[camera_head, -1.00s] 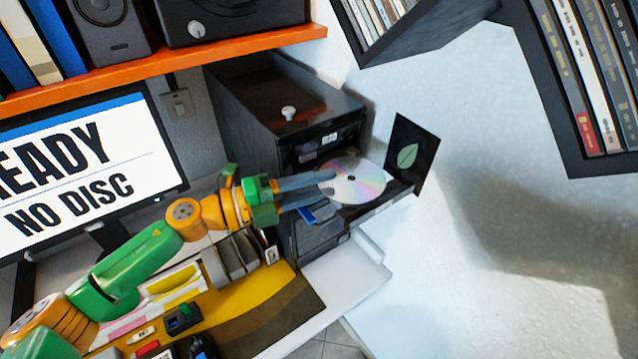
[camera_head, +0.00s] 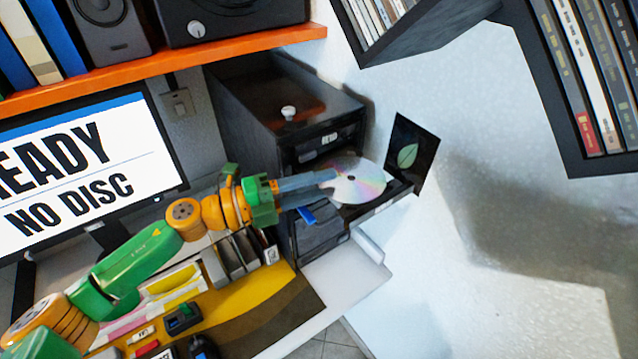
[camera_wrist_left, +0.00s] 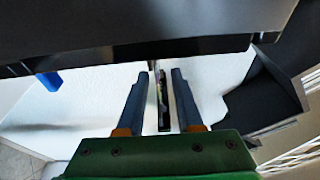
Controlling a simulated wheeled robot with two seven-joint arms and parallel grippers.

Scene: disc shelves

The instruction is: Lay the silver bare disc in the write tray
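The silver bare disc (camera_head: 357,180) lies flat at the write tray (camera_head: 402,190), which sticks out from the dark drive tower. The disc covers most of the tray, and I cannot tell whether it rests fully in it. My left gripper (camera_head: 333,178) is at the disc's left edge. In the left wrist view the left gripper's fingers (camera_wrist_left: 160,75) stand apart, with a thin edge-on strip between them that touches neither finger clearly. My right gripper is not in view.
A dark card with a green leaf (camera_head: 408,152) stands behind the tray. The drive tower (camera_head: 290,90) is left of it. A monitor (camera_head: 80,165) reads "READY NO DISC". An orange shelf (camera_head: 200,57) hangs above, and disc shelves (camera_head: 560,100) hang at right.

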